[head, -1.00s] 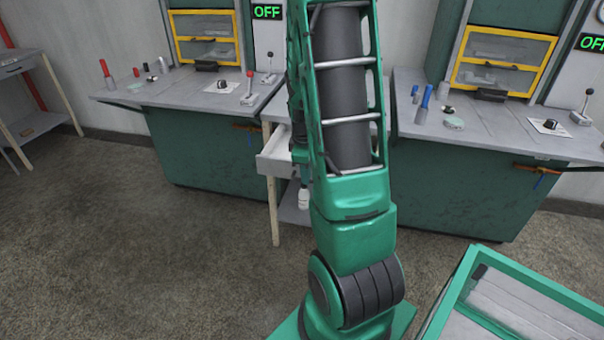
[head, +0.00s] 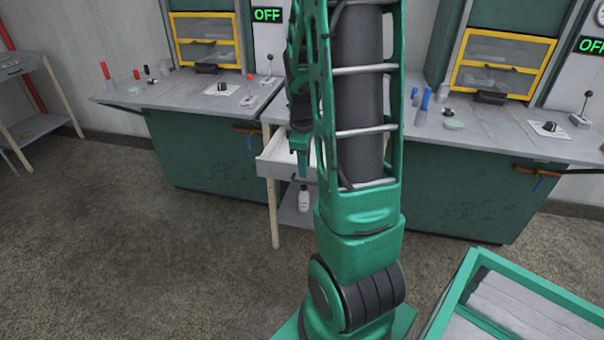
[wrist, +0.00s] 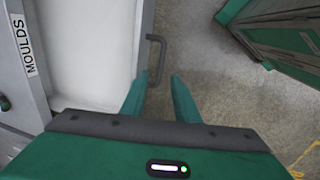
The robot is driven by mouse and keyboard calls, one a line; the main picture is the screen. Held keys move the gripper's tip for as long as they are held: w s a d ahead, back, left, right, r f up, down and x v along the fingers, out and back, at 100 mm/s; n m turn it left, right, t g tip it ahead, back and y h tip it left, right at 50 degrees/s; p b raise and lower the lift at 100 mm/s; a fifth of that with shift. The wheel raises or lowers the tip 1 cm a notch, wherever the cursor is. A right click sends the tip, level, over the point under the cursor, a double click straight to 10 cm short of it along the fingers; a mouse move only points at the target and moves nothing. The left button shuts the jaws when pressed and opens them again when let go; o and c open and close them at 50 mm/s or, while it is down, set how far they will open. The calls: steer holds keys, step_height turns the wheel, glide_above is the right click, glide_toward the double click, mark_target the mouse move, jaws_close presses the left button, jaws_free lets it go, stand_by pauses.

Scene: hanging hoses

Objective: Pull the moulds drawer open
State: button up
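The moulds drawer (wrist: 88,50) stands pulled out, with its white inside showing in the wrist view beside the MOULDS label (wrist: 24,45). It also shows in the head view (head: 272,167), jutting from the small table between the machines. The drawer's dark bar handle (wrist: 156,60) is on its front face. My gripper (wrist: 158,82) is open, its two green fingers apart with floor showing between them. The handle appears just beyond the fingertips, not clasped. In the head view my gripper (head: 302,165) is over the drawer's front end, and my arm hides the table's right part.
A white bottle (head: 304,198) stands on the table's lower shelf. Green machine cabinets (head: 200,150) flank the table on the left and right (head: 455,190). A green-framed crate (head: 535,295) is at the lower right. The floor at the left front is clear.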

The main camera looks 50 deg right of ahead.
steer(key=r, duration=0.3)
steer(key=a+r, duration=0.1)
steer(key=r, duration=0.1)
steer(key=shift+s, duration=0.15)
stand_by(0.3)
steer(key=s+a+r+m+y, duration=0.1)
steer(key=s+a+r+m, duration=0.1)
steer(key=s+a+m, duration=0.4)
steer(key=s+a+r+m+g+y, duration=0.1)
steer(key=s+a+r+m, duration=0.2)
steer(key=s+a+m, duration=0.3)
steer(key=s+a, duration=0.3)
steer(key=s, duration=0.3)
steer(key=shift+s+a, duration=0.15)
steer(key=shift+s, duration=0.15)
